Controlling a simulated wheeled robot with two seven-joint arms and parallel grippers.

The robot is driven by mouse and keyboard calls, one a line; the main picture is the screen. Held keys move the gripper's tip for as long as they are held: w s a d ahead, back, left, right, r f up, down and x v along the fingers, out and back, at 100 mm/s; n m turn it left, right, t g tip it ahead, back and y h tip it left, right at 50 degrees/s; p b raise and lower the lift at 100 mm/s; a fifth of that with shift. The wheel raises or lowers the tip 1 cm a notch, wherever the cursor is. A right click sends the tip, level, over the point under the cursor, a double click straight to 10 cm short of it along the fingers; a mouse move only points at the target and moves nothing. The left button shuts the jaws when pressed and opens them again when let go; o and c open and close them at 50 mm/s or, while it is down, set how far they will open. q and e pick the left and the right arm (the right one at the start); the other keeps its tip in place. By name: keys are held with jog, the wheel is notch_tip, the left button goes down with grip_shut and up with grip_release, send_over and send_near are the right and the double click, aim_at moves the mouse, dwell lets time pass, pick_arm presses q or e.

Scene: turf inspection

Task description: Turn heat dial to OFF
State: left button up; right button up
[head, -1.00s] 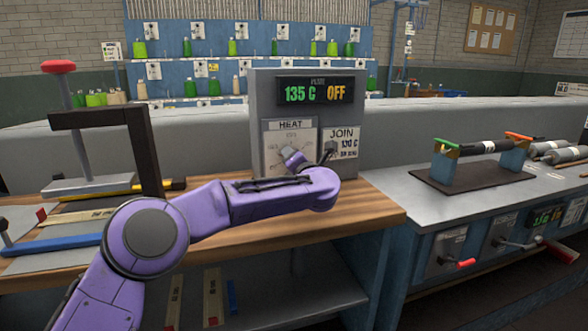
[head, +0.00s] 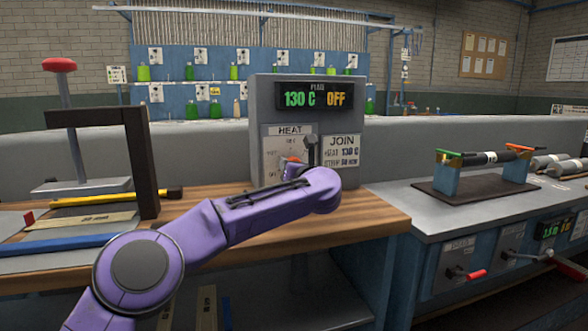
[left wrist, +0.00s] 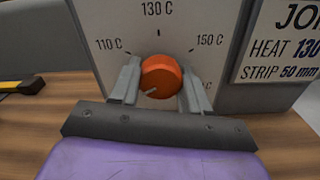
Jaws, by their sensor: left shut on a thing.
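The heat dial (left wrist: 161,72) is an orange-red knob on a white panel marked 110 C, 130 C and 150 C. Its pale pointer aims down and to the left in the left wrist view. My left gripper (left wrist: 158,84) has one grey finger on each side of the knob and is shut on it. In the head view the dial (head: 291,162) shows small and partly covered by my arm. The display (head: 314,97) on the grey control box (head: 262,115) reads 130 C in green and OFF in yellow. The lowest panel markings are hard to read. My right gripper is out of view.
A JOIN card (head: 341,150) is right of the dial. A dark press frame (head: 145,165) with a red knob stands left on the wooden bench (head: 370,215). A roller stand (head: 445,180) is on the grey counter at right.

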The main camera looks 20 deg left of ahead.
pick_arm(q)
jog(key=shift+f, duration=0.3)
jog(key=o, duration=1)
jog(key=shift+r, duration=0.1)
jog(key=shift+o, duration=0.2)
jog(key=b+v, duration=0.1)
jog(key=v, duration=0.9)
jog(key=shift+s+d, duration=0.25)
